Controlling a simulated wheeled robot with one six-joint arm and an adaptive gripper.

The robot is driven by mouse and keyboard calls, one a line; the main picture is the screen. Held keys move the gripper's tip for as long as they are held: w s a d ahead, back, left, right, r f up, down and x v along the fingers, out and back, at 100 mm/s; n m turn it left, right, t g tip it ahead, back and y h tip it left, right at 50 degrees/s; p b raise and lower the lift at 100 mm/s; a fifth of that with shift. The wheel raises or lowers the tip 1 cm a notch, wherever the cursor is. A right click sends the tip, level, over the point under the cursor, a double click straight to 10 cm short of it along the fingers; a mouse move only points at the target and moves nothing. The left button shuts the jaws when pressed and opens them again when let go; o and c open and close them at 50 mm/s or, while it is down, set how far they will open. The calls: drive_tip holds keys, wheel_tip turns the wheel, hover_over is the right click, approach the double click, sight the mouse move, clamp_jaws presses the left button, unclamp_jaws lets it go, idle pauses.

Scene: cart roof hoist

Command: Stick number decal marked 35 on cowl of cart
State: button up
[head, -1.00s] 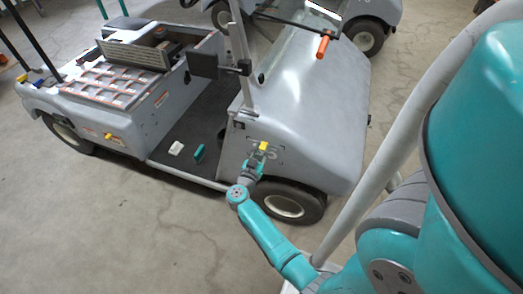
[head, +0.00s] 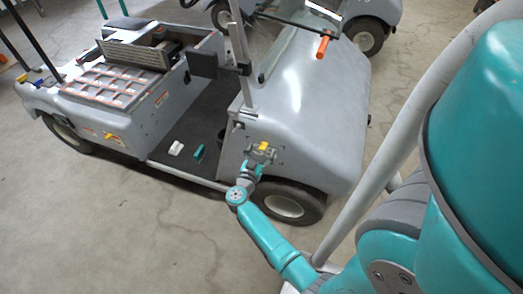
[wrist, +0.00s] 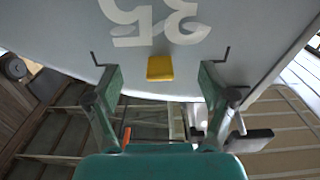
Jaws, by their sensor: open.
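The number decal marked 35 (wrist: 155,20) lies against the side of the cart's grey cowl (head: 318,120). In the wrist view its white digits appear upside down. A yellow tab (wrist: 160,69) sits at the digits' edge, against the cowl; the yellow tab (head: 264,146) also shows in the head view. My gripper (wrist: 160,74) is open, with its two fingers apart on either side of the tab and a gap on both sides. In the head view my gripper (head: 260,154) covers most of the decal.
The cart's front wheel (head: 290,203) is below the cowl. A white block (head: 175,148) and a teal block (head: 199,152) lie on the cart's floor. An orange-handled bar (head: 323,47) is above the cowl. Another cart stands behind. The concrete floor at left front is clear.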

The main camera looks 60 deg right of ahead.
drive_tip(key=a, duration=0.6)
drive_tip(key=shift+s+a, duration=0.15)
drive_tip(key=shift+s, duration=0.1)
idle(0.3)
drive_tip(key=shift+a, duration=0.15)
drive_tip(key=a, duration=1.1)
drive_tip(key=shift+s+a, duration=0.35)
drive_tip(key=shift+s, duration=0.1)
drive_tip(key=s+a+r+n+t+y, duration=0.6)
drive_tip(key=s+a+r+n+t, duration=0.45)
drive_tip(key=t, duration=0.55)
drive_tip(key=s+a+r+n+g+y, duration=0.1)
drive_tip(key=s+a+r+n+y, duration=0.1)
drive_tip(key=s+a+y, duration=0.4)
drive_tip(key=s+a+r+n+g+y, duration=0.1)
drive_tip(key=s+a+r+n+y, duration=0.1)
drive_tip(key=s+a+n+y, duration=0.2)
drive_tip(key=shift+s+a+r+g+y, duration=0.4)
drive_tip(key=shift+s+a+y, duration=0.6)
drive_tip(key=shift+a, duration=0.1)
